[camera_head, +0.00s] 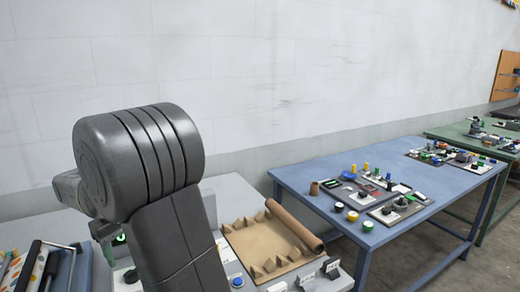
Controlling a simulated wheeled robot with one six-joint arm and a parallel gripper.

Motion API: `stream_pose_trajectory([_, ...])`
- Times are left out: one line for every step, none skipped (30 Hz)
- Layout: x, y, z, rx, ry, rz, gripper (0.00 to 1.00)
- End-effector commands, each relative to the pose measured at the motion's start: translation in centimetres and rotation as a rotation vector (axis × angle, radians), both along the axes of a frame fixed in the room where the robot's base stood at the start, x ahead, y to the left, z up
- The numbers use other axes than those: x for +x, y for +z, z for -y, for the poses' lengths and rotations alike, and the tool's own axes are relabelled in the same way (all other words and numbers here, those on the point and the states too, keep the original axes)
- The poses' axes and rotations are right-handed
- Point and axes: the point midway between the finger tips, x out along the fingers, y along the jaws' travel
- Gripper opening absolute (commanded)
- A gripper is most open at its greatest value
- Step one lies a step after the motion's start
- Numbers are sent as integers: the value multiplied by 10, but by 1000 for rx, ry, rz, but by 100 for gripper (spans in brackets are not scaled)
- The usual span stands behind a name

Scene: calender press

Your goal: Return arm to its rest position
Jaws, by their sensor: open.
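My dark grey arm rises from the bottom of the head view, with its large ribbed joint in front of the wall. A smaller grey part of the arm shows at the left behind that joint. My gripper's fingers do not show; the arm's own links may hide them. Behind the arm is a light grey work surface (236,188). On it lies a tan board (262,246) with several small upright wedges and a brown roll (294,224) along its right side.
A blue table (440,190) at the right holds panels with coloured knobs (352,215). A green table (458,130) stands beyond it. A green light (119,239) shows left of my arm. A dark blue item (72,268) and a white handle sit at lower left. A blue button (237,281) is at the front.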

Motion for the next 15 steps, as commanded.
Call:
stream_pose_trajectory([0,11,0,3,0,2,59])
stream_pose_trajectory([0,17,-1,4,0,3,59])
stream_pose_trajectory([0,25,0,4,0,3,59])
stream_pose_trajectory([0,31,0,3,0,2,59])
stream_pose_trajectory([0,37,0,4,0,3,59])
stream_pose_trajectory([0,45,0,3,0,2,59])
stream_pose_trajectory([0,51,0,4,0,3,59])
stream_pose_trajectory([0,57,0,3,0,2,59])
stream_pose_trajectory([0,65,0,4,0,3,59])
stream_pose_trajectory([0,71,0,3,0,3,59])
stream_pose_trajectory([0,67,1,-2,0,-1,59])
stream_pose_trajectory([-1,55,1,-5,0,-4,59])
stream_pose_trajectory([-1,49,1,-5,0,-5,59])
stream_pose_trajectory([-1,43,1,-5,0,-5,59])
stream_pose_trajectory([-1,34,1,-5,0,-5,59])
